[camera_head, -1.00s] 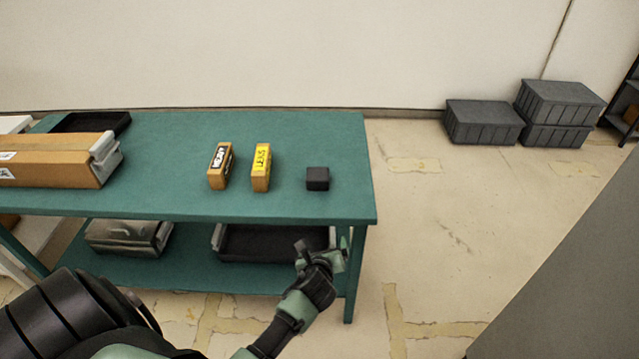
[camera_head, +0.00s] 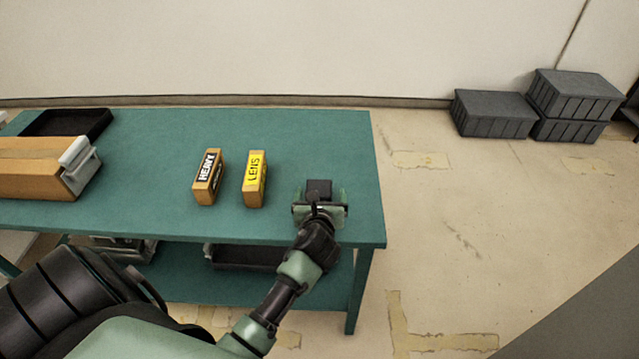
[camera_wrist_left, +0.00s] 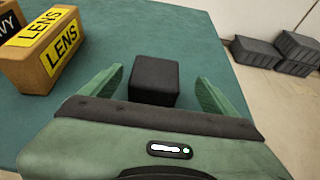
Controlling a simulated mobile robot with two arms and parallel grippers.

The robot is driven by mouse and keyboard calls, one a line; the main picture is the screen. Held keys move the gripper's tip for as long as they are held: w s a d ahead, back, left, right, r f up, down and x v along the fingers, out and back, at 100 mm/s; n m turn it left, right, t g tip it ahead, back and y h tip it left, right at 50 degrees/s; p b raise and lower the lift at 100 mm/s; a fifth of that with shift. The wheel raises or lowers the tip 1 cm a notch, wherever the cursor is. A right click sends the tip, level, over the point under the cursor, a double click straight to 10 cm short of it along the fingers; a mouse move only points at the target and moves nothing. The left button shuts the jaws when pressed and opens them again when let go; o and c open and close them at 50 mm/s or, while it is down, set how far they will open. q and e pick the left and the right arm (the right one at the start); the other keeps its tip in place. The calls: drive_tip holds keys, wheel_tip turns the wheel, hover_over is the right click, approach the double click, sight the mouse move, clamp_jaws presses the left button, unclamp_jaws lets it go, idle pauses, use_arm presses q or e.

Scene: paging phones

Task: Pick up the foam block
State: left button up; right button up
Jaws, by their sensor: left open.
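The foam block is a small dark cube (camera_head: 319,187) on the green table near its right end. In the left wrist view the block (camera_wrist_left: 154,79) sits between the two green fingers, with a gap on each side. My left gripper (camera_head: 320,199) is open around it, and its fingers point away from me over the table. In the wrist view the gripper (camera_wrist_left: 158,90) holds nothing. My right gripper is not in view.
A HEAVY box (camera_head: 208,178) and a LENS box (camera_head: 255,180) stand left of the block. A long cardboard box (camera_head: 35,168) and a black tray (camera_head: 68,122) are farther left. Grey crates (camera_head: 494,114) stand on the floor at right. The table's right edge is close to the gripper.

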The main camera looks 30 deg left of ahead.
sight(320, 189)
use_arm(q)
drive_tip(key=shift+x, duration=1.6)
drive_tip(key=x, duration=0.3)
drive_tip(key=shift+a+f, duration=0.25)
drive_tip(key=shift+a, duration=0.15)
drive_tip(key=shift+w+a+f, duration=0.2)
drive_tip(key=shift+w, duration=0.2)
drive_tip(key=c, duration=1.4)
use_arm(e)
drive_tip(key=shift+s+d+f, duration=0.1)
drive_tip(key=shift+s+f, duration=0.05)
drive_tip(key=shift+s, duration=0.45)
